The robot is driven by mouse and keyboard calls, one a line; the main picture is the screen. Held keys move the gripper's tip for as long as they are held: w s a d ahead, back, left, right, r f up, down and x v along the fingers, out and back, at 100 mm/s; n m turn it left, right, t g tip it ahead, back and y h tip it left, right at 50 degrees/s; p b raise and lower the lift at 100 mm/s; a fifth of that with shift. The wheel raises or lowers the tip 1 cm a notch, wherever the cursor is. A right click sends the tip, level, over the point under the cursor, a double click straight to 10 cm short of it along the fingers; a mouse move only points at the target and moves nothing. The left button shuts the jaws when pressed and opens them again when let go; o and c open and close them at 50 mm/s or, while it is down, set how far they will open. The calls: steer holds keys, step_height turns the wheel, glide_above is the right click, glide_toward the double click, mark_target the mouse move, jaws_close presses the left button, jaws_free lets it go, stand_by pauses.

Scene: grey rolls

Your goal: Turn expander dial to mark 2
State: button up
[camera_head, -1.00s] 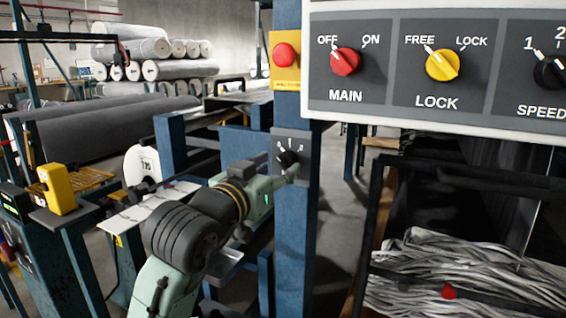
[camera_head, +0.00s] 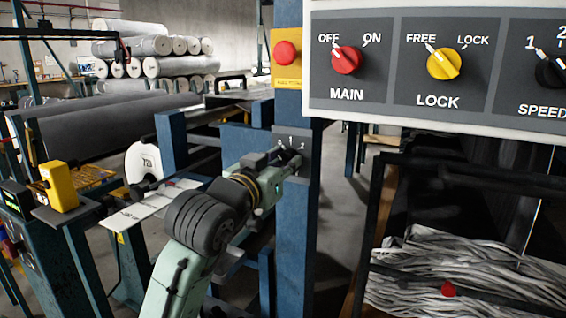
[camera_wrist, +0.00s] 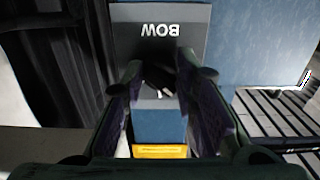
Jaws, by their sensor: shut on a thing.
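A small grey plate (camera_head: 280,133) on the blue post carries a black dial and a few marks along its top. In the wrist view the plate (camera_wrist: 185,30) appears upside down and reads BOW; no "expander" lettering shows. My gripper (camera_head: 291,158) reaches the plate from the lower left and covers most of the dial in the head view. In the wrist view my gripper (camera_wrist: 163,78) has its two dark fingers on either side of the black dial (camera_wrist: 158,76), shut on it.
A large panel (camera_head: 380,105) with MAIN, LOCK and SPEED knobs juts out at the upper right. A red button on a yellow plate (camera_head: 286,75) sits above the dial on the blue post (camera_head: 297,240). A yellow device (camera_head: 58,185) stands at left.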

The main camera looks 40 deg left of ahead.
jaws_close()
steer(key=shift+m+b, duration=0.3)
steer(key=shift+m, duration=0.1)
steer(key=m+b, duration=0.1)
steer(key=m, duration=0.2)
steer(key=shift+f+b, duration=0.15)
steer(key=shift+b, duration=0.15)
steer(key=m+b, duration=0.2)
steer(key=m, duration=0.2)
steer(key=shift+m, duration=0.3)
steer(key=m+b, duration=0.1)
steer(key=m, duration=0.4)
steer(key=shift+a+b, duration=0.1)
steer(key=shift+b, duration=0.3)
steer(key=m+b, duration=0.1)
steer(key=m, duration=0.3)
steer(key=shift+r, duration=0.2)
steer(key=shift+m, duration=0.4)
